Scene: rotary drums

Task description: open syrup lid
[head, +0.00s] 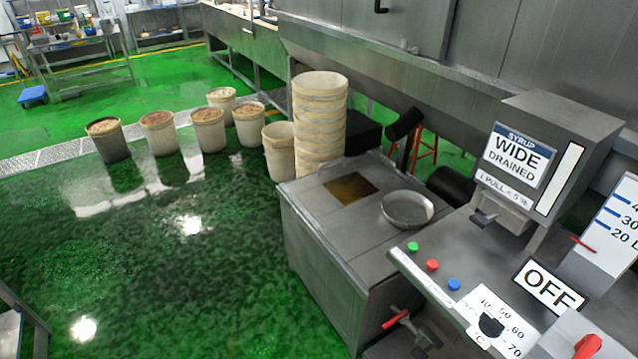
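A grey metal syrup box (545,150) stands at the right, with a label reading "SYRUP WIDE DRAINED" and "PULL". A small metal tab (503,212) juts out below its label. Left of it is a steel tank (330,235) with a flat top. A square brownish opening or panel (351,188) and a round shallow metal pan (407,209) show on that top. I cannot tell which part is the syrup lid, or whether it is open. Neither of my grippers shows in the head view.
A control panel (465,250) with green, red and blue buttons, a dial and an "OFF" sign fills the lower right. A red lever (396,319) sticks out below. Stacked tubs (319,120) and several filled buckets (159,133) stand behind. The green floor (170,270) at left is clear.

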